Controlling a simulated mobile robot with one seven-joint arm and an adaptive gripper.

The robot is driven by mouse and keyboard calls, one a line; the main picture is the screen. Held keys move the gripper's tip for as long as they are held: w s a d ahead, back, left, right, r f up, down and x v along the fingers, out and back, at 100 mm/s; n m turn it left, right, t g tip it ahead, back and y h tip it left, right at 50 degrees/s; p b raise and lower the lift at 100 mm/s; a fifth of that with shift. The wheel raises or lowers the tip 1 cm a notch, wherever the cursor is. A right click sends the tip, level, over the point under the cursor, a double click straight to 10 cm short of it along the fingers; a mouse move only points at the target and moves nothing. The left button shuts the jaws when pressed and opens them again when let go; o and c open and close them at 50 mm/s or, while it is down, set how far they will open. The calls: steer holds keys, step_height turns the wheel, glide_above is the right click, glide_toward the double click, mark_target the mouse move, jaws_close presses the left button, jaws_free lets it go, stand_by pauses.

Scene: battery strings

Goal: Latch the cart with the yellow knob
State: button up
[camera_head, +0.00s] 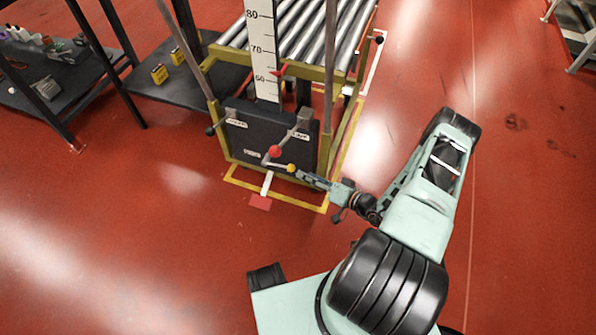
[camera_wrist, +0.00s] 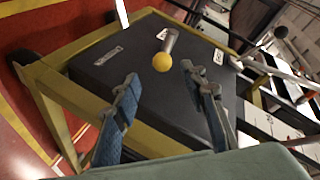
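The cart (camera_head: 327,75) is a yellow frame with a roller top and a dark box (camera_head: 240,138) on its front. The yellow knob (camera_head: 291,168) sits on the end of a short lever low on this box, near a red knob (camera_head: 275,151) on a longer lever. My gripper (camera_head: 305,176) is just right of the yellow knob. In the wrist view the yellow knob (camera_wrist: 162,62) is ahead of and between the spread blue fingers of my gripper (camera_wrist: 160,88), apart from both. The gripper is open and empty.
A red foot pedal (camera_head: 260,202) sticks out at the cart's base, inside or beside yellow floor lines. Dark shelves (camera_head: 178,82) with small yellow items stand to the left. The red floor at right and in front is clear.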

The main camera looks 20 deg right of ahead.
steer(key=v, duration=0.3)
steer(key=shift+s+d+r, duration=0.1)
steer(key=shift+s+d, duration=0.1)
steer(key=shift+s, duration=0.1)
stand_by(0.3)
